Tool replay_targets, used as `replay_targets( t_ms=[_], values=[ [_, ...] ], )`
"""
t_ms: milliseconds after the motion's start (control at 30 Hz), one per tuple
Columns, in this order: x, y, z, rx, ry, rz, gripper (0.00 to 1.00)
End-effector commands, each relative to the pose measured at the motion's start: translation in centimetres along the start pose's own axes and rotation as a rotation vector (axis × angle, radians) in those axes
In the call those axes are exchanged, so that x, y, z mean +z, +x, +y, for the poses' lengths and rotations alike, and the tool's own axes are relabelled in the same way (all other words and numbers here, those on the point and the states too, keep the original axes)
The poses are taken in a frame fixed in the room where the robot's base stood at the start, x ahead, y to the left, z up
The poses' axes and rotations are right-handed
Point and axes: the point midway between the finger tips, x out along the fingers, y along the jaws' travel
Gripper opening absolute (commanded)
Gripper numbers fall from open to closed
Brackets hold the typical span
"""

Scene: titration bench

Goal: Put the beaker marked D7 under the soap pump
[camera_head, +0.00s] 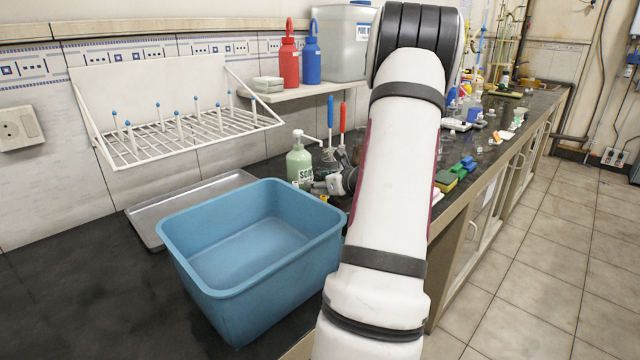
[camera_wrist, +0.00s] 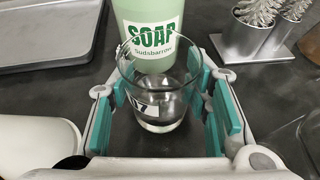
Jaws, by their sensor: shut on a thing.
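The soap pump (camera_head: 300,163) is a pale green bottle with a white pump head, standing on the dark bench behind the blue tub. In the wrist view its label reads SOAP (camera_wrist: 152,38). A clear glass beaker (camera_wrist: 158,92) is between the teal pads of my gripper (camera_wrist: 168,100), which is shut on it. The beaker is upright and directly in front of the bottle, overlapping its lower part. In the head view my gripper (camera_head: 322,186) is beside the bottle's base, and the beaker is hard to make out.
A blue tub (camera_head: 250,245) stands in front of the bottle, with a grey metal tray (camera_head: 180,205) behind it. Metal holders with brushes (camera_wrist: 255,38) stand right of the bottle. A wire drying rack (camera_head: 185,135) and a shelf (camera_head: 300,91) are on the wall above.

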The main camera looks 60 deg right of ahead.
Motion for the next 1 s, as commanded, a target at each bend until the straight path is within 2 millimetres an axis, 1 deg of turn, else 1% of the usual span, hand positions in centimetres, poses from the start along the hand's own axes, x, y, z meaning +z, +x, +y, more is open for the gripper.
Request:
replay_targets(
  t_ms=[267,300,367,400,667,800,867,1000],
  values=[
    [-0.2,0.1,0.0,0.0,0.0,-0.001,0.09],
    [-0.3,0.1,0.0,0.0,0.0,0.0,0.47],
    [-0.2,0.1,0.0,0.0,0.0,0.0,0.6],
    [-0.2,0.1,0.0,0.0,0.0,0.0,0.64],
    [-0.2,0.1,0.0,-0.001,0.0,0.0,0.64],
    [0.1,-0.1,0.0,-0.001,0.0,0.0,0.64],
    [0.1,-0.7,-0.1,-0.003,0.0,0.0,0.64],
    [0.2,-3.3,-0.1,-0.004,0.001,0.001,0.64]
  ],
)
